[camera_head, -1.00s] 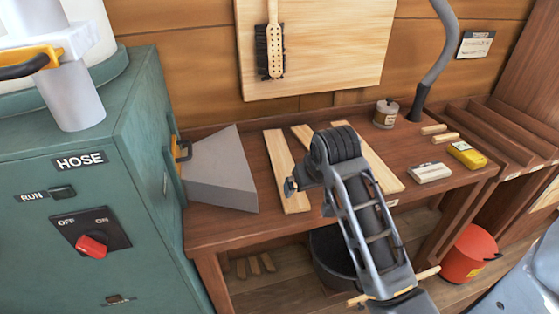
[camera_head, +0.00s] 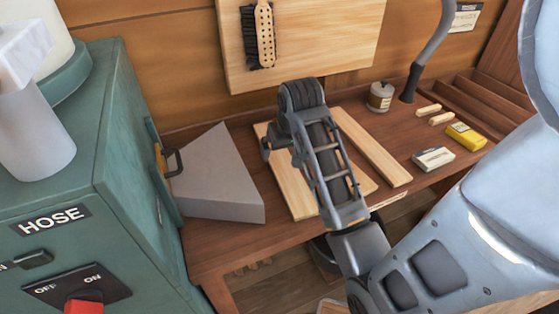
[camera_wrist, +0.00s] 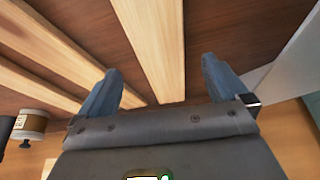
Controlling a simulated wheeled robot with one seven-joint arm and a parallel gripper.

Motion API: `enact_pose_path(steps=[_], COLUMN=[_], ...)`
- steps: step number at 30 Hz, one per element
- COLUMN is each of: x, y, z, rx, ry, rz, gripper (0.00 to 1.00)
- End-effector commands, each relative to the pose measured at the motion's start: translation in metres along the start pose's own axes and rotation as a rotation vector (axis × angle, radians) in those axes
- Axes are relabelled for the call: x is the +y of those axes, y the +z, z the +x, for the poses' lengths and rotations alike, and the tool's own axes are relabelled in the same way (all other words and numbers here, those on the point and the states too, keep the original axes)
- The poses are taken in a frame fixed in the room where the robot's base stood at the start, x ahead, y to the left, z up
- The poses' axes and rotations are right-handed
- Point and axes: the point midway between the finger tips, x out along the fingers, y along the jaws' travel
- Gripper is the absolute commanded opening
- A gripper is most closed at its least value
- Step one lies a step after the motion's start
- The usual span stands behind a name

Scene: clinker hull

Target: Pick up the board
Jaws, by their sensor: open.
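Three pale wooden boards lie on the brown workbench. The left board (camera_head: 290,186) is partly covered by my arm in the head view. The middle board (camera_head: 366,184) is mostly hidden behind my arm, and the right board (camera_head: 372,147) shows clearly. My gripper (camera_wrist: 160,66) is open and empty in the wrist view. One board (camera_wrist: 157,40) runs lengthwise between its two fingers, beyond them; it looks like the left one, being nearest the grey wedge. I cannot tell the height gap. In the head view the fingertips are largely hidden by my wrist.
A grey wedge-shaped block (camera_head: 215,180) stands left of the boards, beside the green HOSE cabinet (camera_head: 130,150). A tin (camera_head: 380,96), a white box (camera_head: 433,158) and a yellow box (camera_head: 466,136) are to the right. A brush (camera_head: 258,35) hangs on a panel behind.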

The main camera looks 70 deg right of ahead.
Motion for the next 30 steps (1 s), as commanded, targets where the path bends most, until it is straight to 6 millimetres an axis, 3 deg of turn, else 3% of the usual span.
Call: enact_pose_path(steps=[10, 19, 30], x=[-0.001, -0.001, -0.001], y=[0.003, 0.003, 0.003], z=[0.044, 0.049, 0.049], rx=[-0.002, 0.001, 0.0], ry=[0.0, 0.0, 0.0], rz=[0.0, 0.0, 0.0], gripper=[1.0, 1.0, 0.66])
